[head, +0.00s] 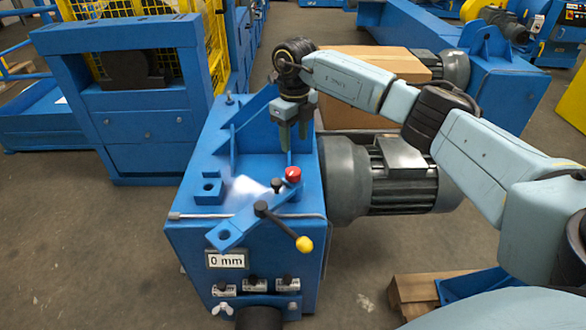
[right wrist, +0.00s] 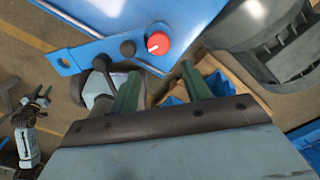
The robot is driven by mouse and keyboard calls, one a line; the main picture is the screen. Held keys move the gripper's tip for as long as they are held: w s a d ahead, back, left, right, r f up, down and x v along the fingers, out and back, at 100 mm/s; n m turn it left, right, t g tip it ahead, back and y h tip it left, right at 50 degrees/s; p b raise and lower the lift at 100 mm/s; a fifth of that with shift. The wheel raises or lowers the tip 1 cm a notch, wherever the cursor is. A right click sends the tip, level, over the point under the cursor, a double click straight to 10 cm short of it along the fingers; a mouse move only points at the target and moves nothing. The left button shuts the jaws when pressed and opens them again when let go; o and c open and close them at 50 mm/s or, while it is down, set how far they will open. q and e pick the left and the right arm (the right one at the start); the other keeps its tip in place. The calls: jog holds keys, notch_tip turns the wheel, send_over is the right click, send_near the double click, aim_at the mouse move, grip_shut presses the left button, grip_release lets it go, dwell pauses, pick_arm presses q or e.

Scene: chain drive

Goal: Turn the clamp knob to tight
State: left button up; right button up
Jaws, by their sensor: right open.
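A round red knob (head: 293,174) stands on the blue bar (head: 237,232) on top of the blue machine; I take it for the clamp knob. In the right wrist view the red knob (right wrist: 157,43) shows a pale mark on its face. No tight or loose label is readable. My right gripper (head: 294,138) points down above and behind the red knob, open and empty, apart from it. In the right wrist view its two green fingers (right wrist: 160,70) are spread below the knob. My left gripper (right wrist: 41,97) shows small at the left of that view; its opening is unclear.
A small black knob (head: 276,184) sits beside the red one. A lever with a yellow ball (head: 305,244) sticks out in front. A "0 mm" display (head: 227,260) is on the front face. A grey motor (head: 395,175) stands right, with a cardboard box (head: 365,65) behind.

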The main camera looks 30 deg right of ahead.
aim_at(294, 171)
notch_tip(294, 171, down, 10)
jog(key=shift+r+b, duration=0.1)
jog(key=shift+b, duration=1.05)
jog(key=shift+f, duration=0.4)
pick_arm(q)
jog(key=w+d+r, duration=0.2)
jog(key=d+r, duration=0.1)
jog(key=r, duration=0.3)
jog(key=shift+d+t+h, duration=0.3)
jog(key=shift+d, duration=0.1)
jog(key=shift+w, duration=0.1)
jog(key=shift+r, duration=0.1)
pick_arm(e)
jog(key=c, duration=0.7)
jog(key=shift+a, duration=0.1)
